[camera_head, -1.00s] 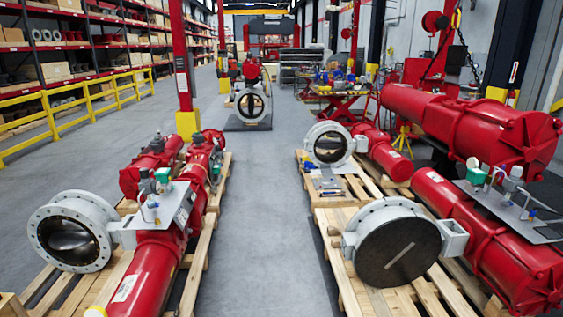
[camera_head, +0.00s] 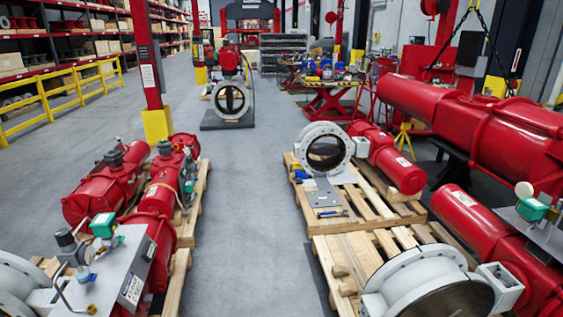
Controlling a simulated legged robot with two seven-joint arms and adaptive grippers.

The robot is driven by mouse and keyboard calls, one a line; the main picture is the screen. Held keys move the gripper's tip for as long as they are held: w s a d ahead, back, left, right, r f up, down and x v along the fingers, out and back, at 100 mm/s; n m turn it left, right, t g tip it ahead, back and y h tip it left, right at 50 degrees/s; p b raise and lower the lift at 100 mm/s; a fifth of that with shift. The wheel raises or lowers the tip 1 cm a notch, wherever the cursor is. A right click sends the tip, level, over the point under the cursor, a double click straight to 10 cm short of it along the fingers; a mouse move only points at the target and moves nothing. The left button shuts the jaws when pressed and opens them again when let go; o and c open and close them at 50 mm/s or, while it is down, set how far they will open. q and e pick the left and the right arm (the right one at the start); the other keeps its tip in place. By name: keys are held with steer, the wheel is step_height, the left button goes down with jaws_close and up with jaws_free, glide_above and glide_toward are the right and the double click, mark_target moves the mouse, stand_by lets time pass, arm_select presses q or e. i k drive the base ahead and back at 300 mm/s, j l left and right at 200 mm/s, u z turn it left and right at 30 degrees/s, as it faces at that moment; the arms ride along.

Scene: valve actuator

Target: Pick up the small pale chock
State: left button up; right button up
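A small pale wooden piece (camera_head: 340,271), which looks like a chock, lies on the near right pallet (camera_head: 326,260), left of the big white valve flange (camera_head: 425,278). Another pale piece (camera_head: 348,288) shows close below it, partly by the flange's edge. They are small in the view, and I cannot tell for sure which one is the chock. Neither of my grippers shows in the head view.
Red actuators with white valves rest on pallets to the left and right. A clear grey floor aisle (camera_head: 247,200) runs between them. A further valve (camera_head: 230,99) stands on a dark base ahead. A yellow railing (camera_head: 60,95) and shelves line the left.

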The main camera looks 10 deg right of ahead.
mark_target(345, 290)
steer(key=i+z, duration=0.2)
steer(key=i, duration=0.25)
steer(key=i+j+z, duration=0.15)
steer(key=i, duration=0.35)
steer(key=i+j+z, duration=0.2)
steer(key=i, duration=0.25)
steer(key=i+j+z, duration=0.2)
steer(key=i, duration=0.25)
